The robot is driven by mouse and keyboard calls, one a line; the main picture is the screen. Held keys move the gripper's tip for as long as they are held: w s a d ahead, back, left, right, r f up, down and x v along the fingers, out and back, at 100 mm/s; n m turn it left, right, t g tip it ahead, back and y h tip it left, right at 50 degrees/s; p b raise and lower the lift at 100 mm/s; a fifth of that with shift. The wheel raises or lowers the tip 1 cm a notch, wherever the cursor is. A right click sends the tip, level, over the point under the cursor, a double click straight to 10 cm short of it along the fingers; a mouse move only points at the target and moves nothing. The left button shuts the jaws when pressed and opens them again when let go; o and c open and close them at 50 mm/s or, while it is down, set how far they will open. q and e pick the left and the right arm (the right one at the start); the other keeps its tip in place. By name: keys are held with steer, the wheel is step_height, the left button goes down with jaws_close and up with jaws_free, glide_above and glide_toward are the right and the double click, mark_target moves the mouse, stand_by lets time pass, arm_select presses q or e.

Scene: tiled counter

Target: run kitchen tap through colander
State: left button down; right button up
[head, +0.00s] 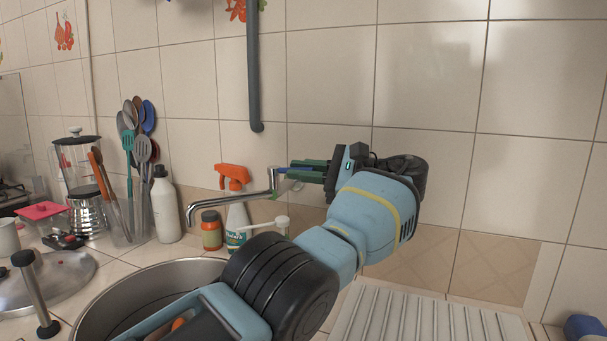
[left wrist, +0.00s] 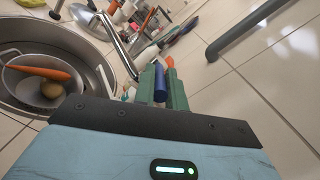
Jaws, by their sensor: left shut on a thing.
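The chrome tap (head: 230,201) stands out from the tiled wall, with its long spout reaching left over the sink; its spout also shows in the left wrist view (left wrist: 121,50). My left gripper (head: 290,170), with green fingers, is shut on the tap's blue handle (left wrist: 160,82). The colander (left wrist: 12,78) sits in the round sink and holds an orange carrot (left wrist: 38,72) and a round brownish item (left wrist: 51,90). In the head view my arm hides most of the colander. No water stream is visible. My right gripper is not in view.
The round metal sink (head: 95,303) lies below my arm. Behind it stand an orange-topped spray bottle (head: 237,215), a small jar (head: 211,230) and a white bottle (head: 165,208). A utensil holder and blender are further left. A grey pipe (head: 254,70) hangs on the wall; a ribbed drainboard (head: 400,318) is right.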

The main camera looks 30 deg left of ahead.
arm_select(q)
steer(key=shift+f, duration=0.1)
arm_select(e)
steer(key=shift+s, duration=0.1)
arm_select(q)
steer(key=c, duration=1.5)
jaws_free()
steer(key=shift+o, duration=0.2)
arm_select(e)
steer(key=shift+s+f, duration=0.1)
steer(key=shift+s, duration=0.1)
